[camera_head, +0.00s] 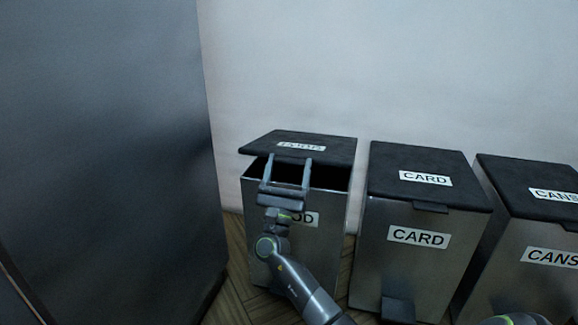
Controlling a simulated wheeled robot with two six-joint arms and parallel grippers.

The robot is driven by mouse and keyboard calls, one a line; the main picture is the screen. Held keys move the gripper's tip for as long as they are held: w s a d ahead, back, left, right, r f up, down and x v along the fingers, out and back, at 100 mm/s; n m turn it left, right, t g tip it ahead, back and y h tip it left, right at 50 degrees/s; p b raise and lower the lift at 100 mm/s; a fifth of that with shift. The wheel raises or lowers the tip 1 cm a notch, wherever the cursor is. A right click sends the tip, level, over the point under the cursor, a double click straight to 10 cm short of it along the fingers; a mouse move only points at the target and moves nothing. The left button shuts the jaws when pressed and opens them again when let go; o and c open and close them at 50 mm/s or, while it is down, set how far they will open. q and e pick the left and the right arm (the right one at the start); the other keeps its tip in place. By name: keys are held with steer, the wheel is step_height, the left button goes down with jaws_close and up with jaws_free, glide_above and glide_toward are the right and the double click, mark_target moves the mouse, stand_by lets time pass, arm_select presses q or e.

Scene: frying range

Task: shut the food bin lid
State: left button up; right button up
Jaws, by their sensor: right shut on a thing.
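The food bin (323,235) is a steel box at the left of the row, its front label partly hidden by my arm. Its black lid (335,147) is raised at the front and tilted, with a dark gap between it and the bin's rim.
The card bin (405,265) stands close to the right, its lid down and a pedal at its foot. The cans bin (525,265) is at the far right, also shut. A tall dark panel (105,150) stands at left. A pale wall (400,70) is behind.

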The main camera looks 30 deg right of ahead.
steer(key=shift+f+b, duration=0.75)
steer(key=shift+f, duration=0.65)
steer(key=shift+a+f, duration=0.1)
steer(key=shift+f, duration=0.2)
steer(key=o, duration=1.3)
steer(key=shift+o, duration=0.5)
steer(key=shift+s, duration=0.1)
